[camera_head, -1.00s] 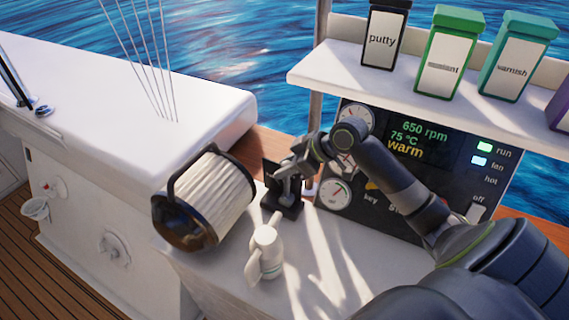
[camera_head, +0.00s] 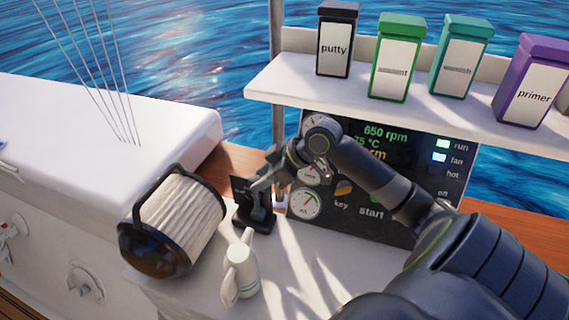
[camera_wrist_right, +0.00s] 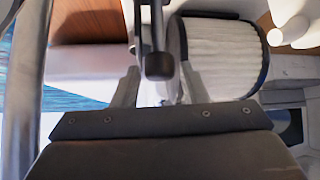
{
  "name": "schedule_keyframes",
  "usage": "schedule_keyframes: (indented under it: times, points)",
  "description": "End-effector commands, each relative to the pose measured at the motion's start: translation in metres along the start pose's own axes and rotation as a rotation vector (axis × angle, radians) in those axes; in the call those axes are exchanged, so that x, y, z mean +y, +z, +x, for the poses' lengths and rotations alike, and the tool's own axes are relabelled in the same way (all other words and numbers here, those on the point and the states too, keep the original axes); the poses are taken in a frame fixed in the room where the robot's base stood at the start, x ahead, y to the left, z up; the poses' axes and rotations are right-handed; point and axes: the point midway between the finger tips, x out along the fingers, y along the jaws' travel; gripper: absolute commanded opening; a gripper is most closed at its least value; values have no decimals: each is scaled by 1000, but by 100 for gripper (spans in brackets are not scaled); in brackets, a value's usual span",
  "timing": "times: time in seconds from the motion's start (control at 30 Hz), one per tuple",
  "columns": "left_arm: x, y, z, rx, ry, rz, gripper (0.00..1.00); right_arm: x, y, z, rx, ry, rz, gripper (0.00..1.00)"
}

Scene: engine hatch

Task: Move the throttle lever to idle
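The throttle lever stands on a black base (camera_head: 250,217) on the white counter, left of the engine panel. In the right wrist view the lever, with its dark rounded knob (camera_wrist_right: 159,66), reaches down from the top between the fingers. My right gripper (camera_head: 262,187) is at the lever and covers much of it in the head view. In the right wrist view my right gripper's fingers (camera_wrist_right: 158,88) are apart, one on each side of the knob, with gaps visible. The lever's exact angle and any idle marking cannot be made out. My left gripper is not in view.
A pleated filter (camera_head: 183,222) lies left of the lever, and a white spouted can (camera_head: 242,270) stands in front. The engine panel (camera_head: 375,215) is behind my right arm. A shelf (camera_head: 275,85) above holds putty (camera_head: 337,40), primer (camera_head: 533,85) and other containers.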

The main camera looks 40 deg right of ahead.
Motion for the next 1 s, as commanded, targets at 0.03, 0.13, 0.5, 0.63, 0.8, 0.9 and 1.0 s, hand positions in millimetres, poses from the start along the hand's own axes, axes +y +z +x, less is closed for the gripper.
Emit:
schedule_keyframes:
  times: [0.03,0.13,0.5,0.63,0.8,0.9,1.0]
  points:
    - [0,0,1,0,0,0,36,1,2,-7,-4,4,-3,39]
    - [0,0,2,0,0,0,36,1,2,-20,-5,4,-3,39]
    - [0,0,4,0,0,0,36,1,3,-62,-7,3,-1,39]
    - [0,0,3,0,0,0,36,0,3,-75,-8,2,0,39]
    - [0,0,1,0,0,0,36,1,3,-86,-6,2,1,39]
    - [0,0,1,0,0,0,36,0,3,-90,-5,1,2,39]
    - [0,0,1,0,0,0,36,0,3,-93,-3,0,2,39]
